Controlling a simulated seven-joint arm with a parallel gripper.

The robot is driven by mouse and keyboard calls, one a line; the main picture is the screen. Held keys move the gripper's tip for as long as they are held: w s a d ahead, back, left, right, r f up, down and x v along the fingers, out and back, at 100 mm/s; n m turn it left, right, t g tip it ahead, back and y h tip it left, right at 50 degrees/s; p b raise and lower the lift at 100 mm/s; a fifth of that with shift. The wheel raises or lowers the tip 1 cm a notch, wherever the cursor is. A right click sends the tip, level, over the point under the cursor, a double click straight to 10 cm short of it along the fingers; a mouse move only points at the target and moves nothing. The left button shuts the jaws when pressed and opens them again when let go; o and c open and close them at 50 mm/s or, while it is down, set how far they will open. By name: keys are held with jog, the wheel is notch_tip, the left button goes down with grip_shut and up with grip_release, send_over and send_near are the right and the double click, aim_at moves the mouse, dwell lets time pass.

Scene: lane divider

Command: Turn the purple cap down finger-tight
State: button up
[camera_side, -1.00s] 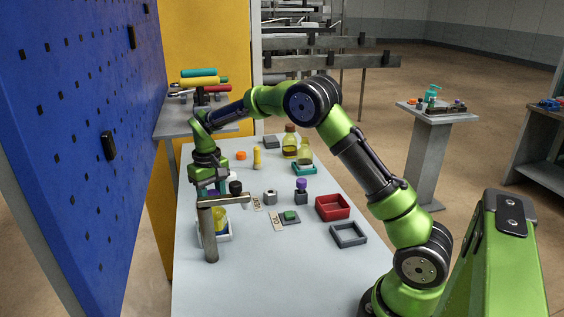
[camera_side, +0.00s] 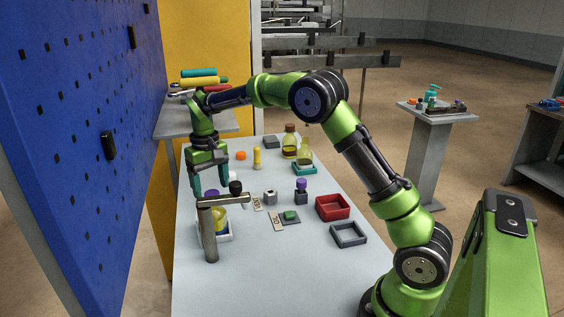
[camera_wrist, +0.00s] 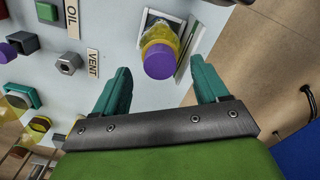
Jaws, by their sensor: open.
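The purple cap (camera_wrist: 159,62) sits on top of a yellow bottle (camera_wrist: 160,32) in the wrist view. The bottle stands in a white-rimmed holder (camera_wrist: 193,37). My gripper (camera_wrist: 159,66) is open and empty. Its two teal fingers are spread, one on each side of the cap in the wrist view, with clear gaps. The cap's threads are hidden, so its tightness cannot be seen.
A grey post with a crossarm (camera_side: 210,230) stands close by the bottle. Another purple-topped piece (camera_side: 301,184) stands on a dark block. A red tray (camera_side: 332,207) and a grey frame (camera_side: 348,235) lie at the right. The table front is clear.

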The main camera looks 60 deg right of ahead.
notch_tip(320, 180, up, 12)
jog(key=shift+r, duration=0.2)
dwell(0.5)
jog(key=s+a+f+t+y, duration=0.1)
jog(key=s+a+t, duration=0.2)
jog(key=s, duration=1)
jog(key=s+a+f+t+y, duration=0.1)
jog(key=s+a+t, duration=0.3)
jog(key=s, duration=1)
jog(key=shift+s+a+m, duration=0.2)
jog(key=shift+a+m, duration=0.05)
jog(key=shift+m, duration=0.05)
